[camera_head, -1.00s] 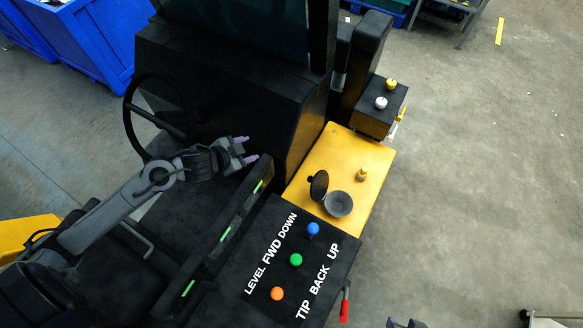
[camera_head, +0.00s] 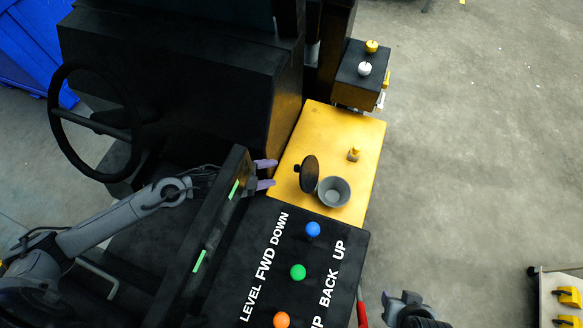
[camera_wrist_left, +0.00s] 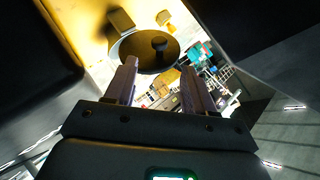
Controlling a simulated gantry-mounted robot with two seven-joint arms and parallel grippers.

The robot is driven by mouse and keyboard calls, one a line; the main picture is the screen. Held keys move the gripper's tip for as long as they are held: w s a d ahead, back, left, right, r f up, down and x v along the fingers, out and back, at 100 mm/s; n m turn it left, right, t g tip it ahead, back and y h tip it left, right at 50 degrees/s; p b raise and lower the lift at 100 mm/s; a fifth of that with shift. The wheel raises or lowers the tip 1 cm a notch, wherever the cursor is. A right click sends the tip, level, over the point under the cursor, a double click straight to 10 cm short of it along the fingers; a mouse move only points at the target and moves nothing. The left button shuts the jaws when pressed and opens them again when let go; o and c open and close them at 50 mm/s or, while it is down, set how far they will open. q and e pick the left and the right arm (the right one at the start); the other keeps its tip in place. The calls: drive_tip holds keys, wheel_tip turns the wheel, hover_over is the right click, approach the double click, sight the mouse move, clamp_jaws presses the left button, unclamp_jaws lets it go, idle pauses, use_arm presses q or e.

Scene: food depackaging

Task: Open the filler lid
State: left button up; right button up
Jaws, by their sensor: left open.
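The black round filler lid (camera_head: 310,174) stands tilted up on the yellow panel (camera_head: 318,124), at the left edge of the grey filler cup (camera_head: 336,190). The cup's mouth shows uncovered. A small knob sticks out of the lid's left face. My left gripper (camera_head: 271,174) is open and empty, just left of the lid and apart from it, its purple fingers pointing at it. In the left wrist view the dark lid (camera_wrist_left: 135,46) and its knob lie beyond the two fingertips (camera_wrist_left: 158,72). A grey part of my right arm (camera_head: 404,308) shows at the bottom; its fingers cannot be made out.
A black bar with green marks (camera_head: 216,222) stands close by my left wrist. Blue (camera_head: 312,229), green (camera_head: 298,271) and orange (camera_head: 281,320) knobs rise from the black control panel. A brass fitting (camera_head: 354,154) stands behind the cup. A steering wheel (camera_head: 97,120) is at left.

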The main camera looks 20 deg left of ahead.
sight(305, 174)
use_arm(q)
drive_tip(key=x, duration=0.9)
drive_tip(key=shift+d, duration=0.15)
clamp_jaws()
